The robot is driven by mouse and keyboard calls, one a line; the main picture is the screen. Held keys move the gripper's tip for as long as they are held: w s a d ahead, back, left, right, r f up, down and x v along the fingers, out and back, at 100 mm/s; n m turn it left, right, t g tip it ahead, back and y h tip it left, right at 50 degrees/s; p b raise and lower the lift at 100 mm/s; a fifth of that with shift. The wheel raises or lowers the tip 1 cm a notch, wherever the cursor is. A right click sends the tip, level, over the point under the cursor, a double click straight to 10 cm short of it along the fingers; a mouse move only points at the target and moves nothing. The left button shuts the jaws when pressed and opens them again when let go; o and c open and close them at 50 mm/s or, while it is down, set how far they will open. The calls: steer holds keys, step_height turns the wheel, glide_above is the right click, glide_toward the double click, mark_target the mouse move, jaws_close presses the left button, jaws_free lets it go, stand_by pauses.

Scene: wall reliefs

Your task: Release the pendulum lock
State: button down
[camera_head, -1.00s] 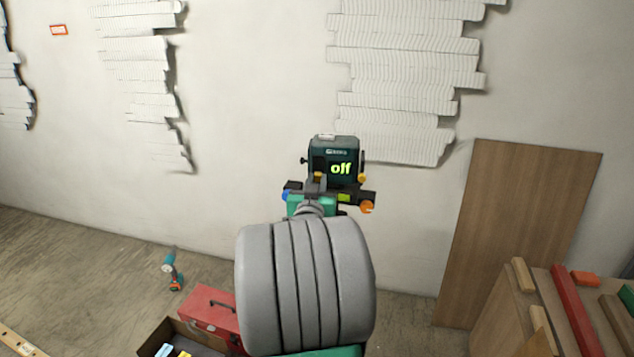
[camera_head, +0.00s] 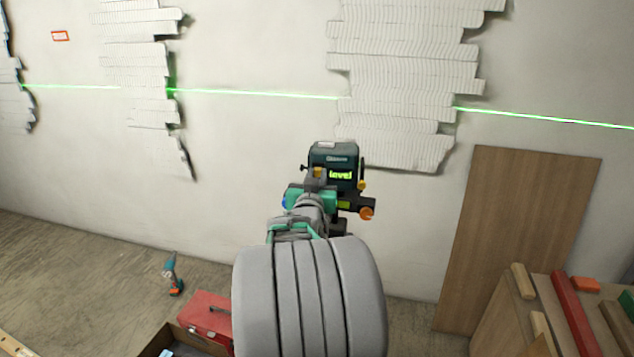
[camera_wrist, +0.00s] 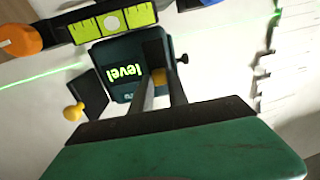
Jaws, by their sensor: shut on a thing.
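The laser level (camera_head: 333,155) is a dark teal box on a mount before the wall, its screen reading "level" in green. It also shows in the wrist view (camera_wrist: 118,52), turned over. My gripper (camera_wrist: 162,80) is shut on a small yellow lever (camera_wrist: 158,76) on the level's front, apparently the pendulum lock; the fingers partly hide it. In the head view my gripper (camera_head: 320,183) is at the level's lower left front, and my arm hides part of the mount. A second yellow knob (camera_head: 361,185) sticks out at the level's right side.
A wooden board (camera_head: 510,240) leans at right. A drill (camera_head: 173,275) and red toolbox (camera_head: 208,315) are at lower left.

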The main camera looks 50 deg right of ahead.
steer(key=shift+r, duration=0.3)
steer(key=c, duration=1.7)
jaws_free()
steer(key=o, duration=0.4)
steer(key=shift+f, duration=0.1)
steer(key=b+v, duration=0.2)
steer(key=v, duration=0.5)
steer(key=shift+s+a, duration=0.2)
steer(key=shift+a, duration=0.15)
